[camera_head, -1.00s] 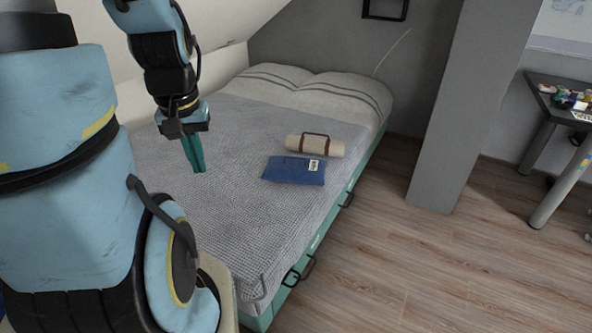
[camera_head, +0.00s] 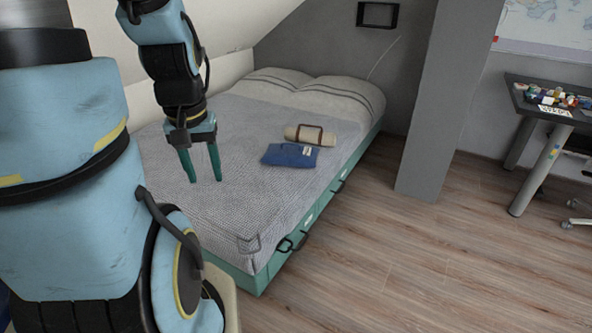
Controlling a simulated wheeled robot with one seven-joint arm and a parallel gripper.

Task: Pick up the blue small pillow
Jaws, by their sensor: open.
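The blue small pillow (camera_head: 289,156) lies flat on the grey bedspread, near the bed's right edge, with a small white label at its upper right. My gripper (camera_head: 205,180) hangs over the bed to the left of the pillow, fingers pointing down. Its two green fingers are apart and nothing is between them. The gripper is clear of the pillow.
A cream roll with a brown strap (camera_head: 310,134) lies just behind the pillow. The bed (camera_head: 240,185) has white pillows (camera_head: 318,92) at its far end. A grey pillar (camera_head: 432,110) and a cluttered desk (camera_head: 545,115) stand to the right. The wooden floor (camera_head: 400,250) between is clear.

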